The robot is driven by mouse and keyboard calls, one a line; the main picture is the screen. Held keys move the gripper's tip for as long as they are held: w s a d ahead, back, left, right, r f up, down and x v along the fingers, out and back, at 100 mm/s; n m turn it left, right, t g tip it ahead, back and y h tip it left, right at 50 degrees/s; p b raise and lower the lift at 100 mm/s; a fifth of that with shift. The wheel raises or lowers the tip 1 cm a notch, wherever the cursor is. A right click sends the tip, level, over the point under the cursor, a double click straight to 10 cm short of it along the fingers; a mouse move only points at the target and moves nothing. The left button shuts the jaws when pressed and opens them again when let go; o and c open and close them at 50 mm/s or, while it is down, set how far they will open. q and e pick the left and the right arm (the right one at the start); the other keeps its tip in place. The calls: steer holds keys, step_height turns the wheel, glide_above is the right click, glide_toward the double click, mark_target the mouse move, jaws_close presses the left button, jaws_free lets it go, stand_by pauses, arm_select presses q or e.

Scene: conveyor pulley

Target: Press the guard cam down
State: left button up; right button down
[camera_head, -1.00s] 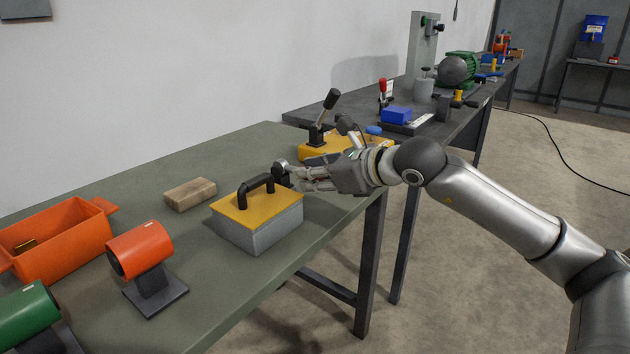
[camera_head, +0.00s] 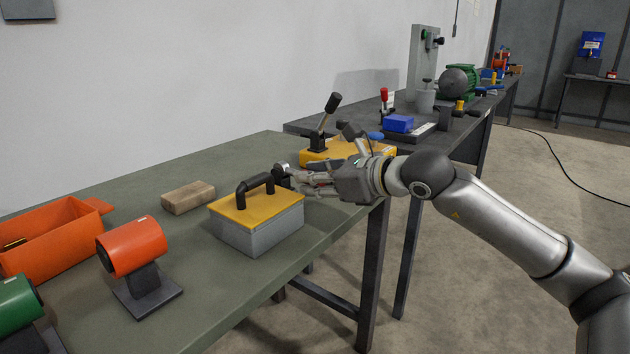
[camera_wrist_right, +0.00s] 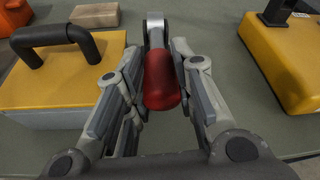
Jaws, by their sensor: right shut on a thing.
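The guard cam is a lever with a red grip (camera_wrist_right: 162,82) and a grey metal head (camera_wrist_right: 153,30), seen in the right wrist view. In the head view, its round grey head (camera_head: 281,168) shows just behind the yellow-lidded box, and its grip is hidden by the fingers. My right gripper (camera_head: 300,178) reaches in from the right, low over the bench. In the wrist view its fingers (camera_wrist_right: 157,70) lie on both sides of the red grip and are shut on it. My left gripper is not in view.
A grey box with a yellow lid and black handle (camera_head: 255,222) stands close beside the gripper. A yellow base with a black-knobbed lever (camera_head: 314,157) is behind it. A wooden block (camera_head: 188,197), orange bin (camera_head: 60,252) and orange roller (camera_head: 133,246) sit left.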

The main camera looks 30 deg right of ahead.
steer(key=shift+f, duration=0.4)
steer(key=c, duration=1.2)
jaws_free()
steer(key=shift+r, duration=0.2)
steer(key=shift+v, duration=1.4)
steer(key=shift+s+d+r, duration=0.2)
steer(key=shift+s+d, duration=0.3)
steer(key=shift+s, duration=0.2)
steer(key=shift+s+r, duration=0.3)
steer(key=shift+s, duration=0.55)
steer(key=shift+v, duration=0.85)
